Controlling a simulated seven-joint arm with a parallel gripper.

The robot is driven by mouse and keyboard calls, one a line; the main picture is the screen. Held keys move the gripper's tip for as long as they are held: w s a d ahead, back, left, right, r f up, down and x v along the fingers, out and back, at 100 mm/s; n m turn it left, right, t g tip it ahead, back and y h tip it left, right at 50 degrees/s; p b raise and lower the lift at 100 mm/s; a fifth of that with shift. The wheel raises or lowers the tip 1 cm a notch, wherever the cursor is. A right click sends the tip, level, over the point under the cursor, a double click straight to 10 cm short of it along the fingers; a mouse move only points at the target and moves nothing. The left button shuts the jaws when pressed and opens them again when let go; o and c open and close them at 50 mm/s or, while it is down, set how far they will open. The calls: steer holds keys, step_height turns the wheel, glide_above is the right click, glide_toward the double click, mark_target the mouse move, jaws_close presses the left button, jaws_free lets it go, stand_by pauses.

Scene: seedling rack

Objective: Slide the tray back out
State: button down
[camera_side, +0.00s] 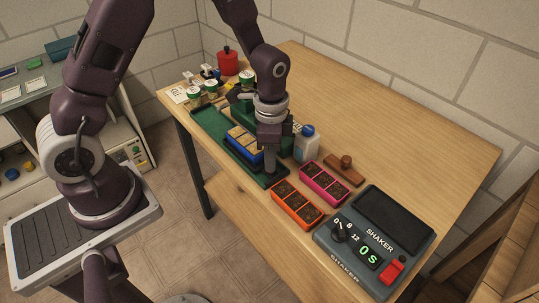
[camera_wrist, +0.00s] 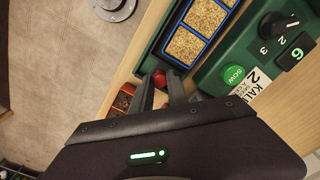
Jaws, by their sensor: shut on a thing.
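A dark green tray (camera_side: 211,122) lies along the table's left edge beside a green machine. In the wrist view its green strip (camera_wrist: 150,60) runs past the machine (camera_wrist: 218,72), which has a SOW button, a KALE label and a dial. A blue-edged seedling block with tan-filled cells (camera_side: 243,143) sits on the tray; it also shows in the wrist view (camera_wrist: 186,46). My gripper (camera_side: 270,172) is low at the tray's near end. In the wrist view its fingers (camera_wrist: 160,84) are shut on a red knob (camera_wrist: 159,77) at that end. The arm partly hides the machine in the side view.
An orange block (camera_side: 297,203) and a pink block (camera_side: 323,183), both dark-filled, lie just right of my gripper. Beyond are a white bottle (camera_side: 307,148), a wooden stamp (camera_side: 345,170) and a shaker (camera_side: 375,240). The table's right rear is clear.

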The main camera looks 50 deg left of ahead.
steer(key=c, duration=1.6)
jaws_free()
steer(key=shift+d, duration=0.35)
steer(key=o, duration=0.3)
steer(key=shift+a, duration=0.1)
step_height(320, 180, up, 7)
steer(key=shift+r, duration=0.1)
steer(key=s+a+r+n+t, duration=0.1)
steer(key=s+r+n+t, duration=0.1)
steer(key=s+r, duration=0.35)
steer(key=s+a+r+n+t, duration=0.1)
steer(key=s+r+n, duration=0.15)
steer(key=r, duration=0.55)
steer(key=s+r+n+t, duration=0.1)
steer(key=s, duration=0.2)
steer(key=s+r+n, duration=0.1)
steer(key=s+n, duration=0.1)
steer(key=s, duration=0.2)
steer(key=s+r+n+t, duration=0.1)
steer(key=s, duration=0.3)
steer(key=shift+a+r+n+t, duration=0.1)
steer(key=shift+r+n+t, duration=0.1)
steer(key=shift+n+t, duration=0.1)
